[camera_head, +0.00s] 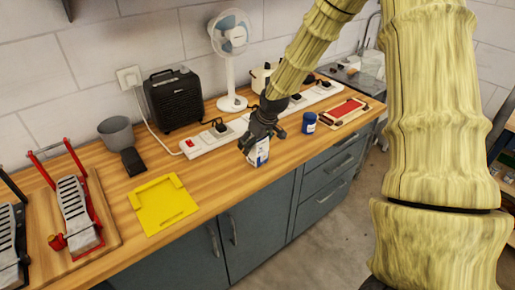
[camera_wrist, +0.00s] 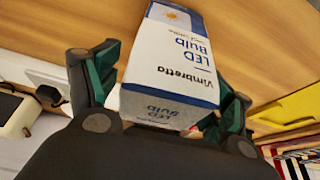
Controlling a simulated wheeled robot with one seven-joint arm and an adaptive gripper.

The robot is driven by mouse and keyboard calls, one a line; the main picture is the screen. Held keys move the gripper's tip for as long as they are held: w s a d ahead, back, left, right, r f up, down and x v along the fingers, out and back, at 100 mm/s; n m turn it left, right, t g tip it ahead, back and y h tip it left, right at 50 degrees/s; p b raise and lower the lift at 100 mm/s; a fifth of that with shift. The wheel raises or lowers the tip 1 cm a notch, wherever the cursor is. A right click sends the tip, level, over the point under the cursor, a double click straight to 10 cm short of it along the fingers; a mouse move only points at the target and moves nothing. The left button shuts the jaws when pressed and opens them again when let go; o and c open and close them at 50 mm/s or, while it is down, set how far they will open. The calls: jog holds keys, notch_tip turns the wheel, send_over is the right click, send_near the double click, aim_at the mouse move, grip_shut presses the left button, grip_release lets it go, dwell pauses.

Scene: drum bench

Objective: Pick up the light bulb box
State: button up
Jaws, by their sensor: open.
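The light bulb box (camera_head: 259,152) is a small white and blue carton marked "LED Bulb". It stands on the wooden bench near the front edge. In the wrist view the box (camera_wrist: 173,58) lies between the two fingers of my gripper (camera_wrist: 163,90). In the head view my gripper (camera_head: 260,141) reaches down over the box and hides part of it. The fingers are open, one on each side of the box. I cannot tell whether either finger touches it.
A blue jar (camera_head: 309,122) stands to the right of the box. A power strip (camera_head: 215,137) runs behind it. A yellow tray (camera_head: 161,204) lies to the left, with free bench (camera_head: 215,180) between. A black heater (camera_head: 174,99) and a fan (camera_head: 230,60) stand at the back.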

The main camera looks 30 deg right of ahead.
jog(key=shift+c, duration=0.4)
jog(key=c, duration=1)
jog(key=shift+r, duration=0.1)
